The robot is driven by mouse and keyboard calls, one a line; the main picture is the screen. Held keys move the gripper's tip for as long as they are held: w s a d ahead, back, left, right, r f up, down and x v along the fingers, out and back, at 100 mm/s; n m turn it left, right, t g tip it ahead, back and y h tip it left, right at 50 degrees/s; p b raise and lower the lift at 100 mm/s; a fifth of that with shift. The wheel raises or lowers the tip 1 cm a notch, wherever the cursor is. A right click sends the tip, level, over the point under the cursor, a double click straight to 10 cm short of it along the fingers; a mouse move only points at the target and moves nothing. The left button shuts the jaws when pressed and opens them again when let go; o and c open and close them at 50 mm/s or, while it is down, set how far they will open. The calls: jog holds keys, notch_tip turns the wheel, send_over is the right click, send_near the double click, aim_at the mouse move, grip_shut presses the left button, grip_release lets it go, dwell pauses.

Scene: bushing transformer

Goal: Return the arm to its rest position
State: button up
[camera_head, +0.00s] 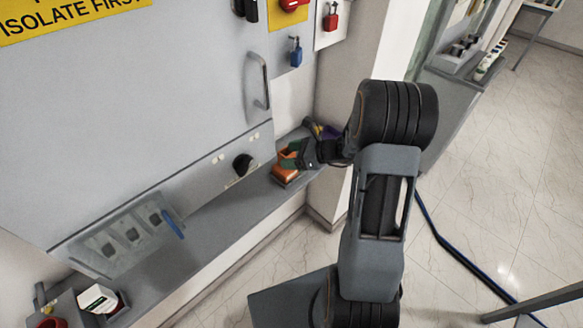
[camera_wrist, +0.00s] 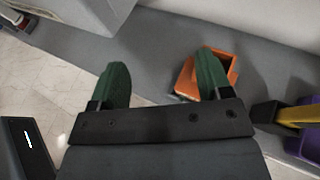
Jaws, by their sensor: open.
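My gripper (camera_wrist: 160,85) shows in the wrist view with its two green fingers spread wide apart and nothing between them. In the head view my gripper (camera_head: 294,155) is at the right end of the grey ledge, beside an orange bin. The orange bin (camera_wrist: 229,69) lies behind and beside the right finger in the wrist view, which hides part of it. Whether the finger touches the bin cannot be told. My arm reaches out from the lower right of the head view, bent at the large black joint.
The grey ledge (camera_head: 222,215) runs below a grey cabinet (camera_head: 130,100) with a handle (camera_head: 258,80) and black knob (camera_head: 243,164). A purple object (camera_wrist: 303,147) with a yellow-and-black tool (camera_wrist: 290,115) is near the gripper. A white box (camera_head: 98,298) stands lower left. A blue hose (camera_head: 455,250) crosses the floor.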

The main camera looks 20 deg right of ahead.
jog(key=s+a+f+n+g, duration=0.2)
jog(key=s+f+n+g, duration=0.2)
jog(key=s+f+n, duration=0.15)
jog(key=s+r+n+g+h, duration=0.4)
jog(key=s+r+n+h, duration=0.1)
jog(key=s+n, duration=0.4)
jog(key=s+a+r+n+t+h, duration=0.1)
jog(key=s+r+n+t+h, duration=0.3)
jog(key=r+n, duration=0.6)
notch_tip(320, 180, up, 3)
jog(key=shift+s+a+r+n+t+h, duration=0.2)
jog(key=shift+s+n+t+h, duration=0.2)
jog(key=shift+s+h, duration=0.65)
